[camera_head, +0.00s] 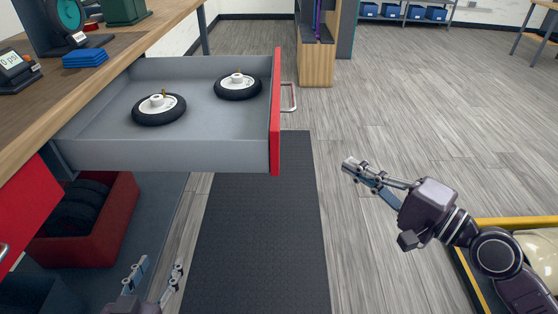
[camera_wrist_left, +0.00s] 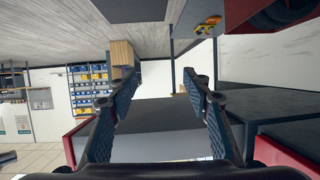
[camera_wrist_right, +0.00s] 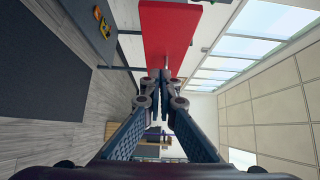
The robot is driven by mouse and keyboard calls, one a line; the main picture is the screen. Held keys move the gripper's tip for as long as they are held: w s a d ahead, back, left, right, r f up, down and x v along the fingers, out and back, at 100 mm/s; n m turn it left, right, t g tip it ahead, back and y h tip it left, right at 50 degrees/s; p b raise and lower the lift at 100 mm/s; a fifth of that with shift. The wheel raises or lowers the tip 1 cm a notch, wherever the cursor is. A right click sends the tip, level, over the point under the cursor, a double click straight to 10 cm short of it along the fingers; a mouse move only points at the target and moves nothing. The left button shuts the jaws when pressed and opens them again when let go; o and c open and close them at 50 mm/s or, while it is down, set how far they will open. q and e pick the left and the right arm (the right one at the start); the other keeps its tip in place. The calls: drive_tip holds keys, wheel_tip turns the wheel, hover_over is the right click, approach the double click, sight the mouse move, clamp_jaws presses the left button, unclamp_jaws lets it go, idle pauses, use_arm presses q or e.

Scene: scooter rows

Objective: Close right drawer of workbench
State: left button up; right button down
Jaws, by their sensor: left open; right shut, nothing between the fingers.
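The workbench (camera_head: 130,47) has a wooden top. Its right drawer (camera_head: 170,153) is pulled out, a grey tray with a red front (camera_head: 276,115) and a metal handle (camera_head: 291,97) facing right. Two small wheels, a nearer one (camera_head: 160,108) and a farther one (camera_head: 238,85), lie in it. My right gripper (camera_head: 349,163) is shut and empty, to the right of the red front and apart from it. In the right wrist view the red front (camera_wrist_right: 165,35) is ahead of the fingertips (camera_wrist_right: 158,80). My left gripper (camera_head: 161,264) is open and empty, low in front of the drawer.
A dark mat (camera_head: 255,230) runs along the floor beneath the drawer front. A red bin with tyres (camera_head: 112,225) stands under the bench. Another red front (camera_head: 25,208) shows at left. A yellow-edged container (camera_head: 515,222) is at lower right. Floor right of the drawer is clear.

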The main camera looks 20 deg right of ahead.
use_arm(q)
drive_tip(key=s+a+f+g+y+p, duration=0.1)
drive_tip(key=s+a+f+g, duration=0.1)
drive_tip(key=s+f+g, duration=0.2)
drive_tip(key=shift+s+a+f+p, duration=0.35)
drive_tip(key=shift+s+f, duration=0.7)
drive_tip(key=shift+f, duration=0.35)
use_arm(e)
drive_tip(key=w+a, duration=0.9)
drive_tip(key=shift+w+a+r, duration=0.2)
drive_tip(key=shift+a+r, duration=0.05)
drive_tip(key=shift+a, duration=0.1)
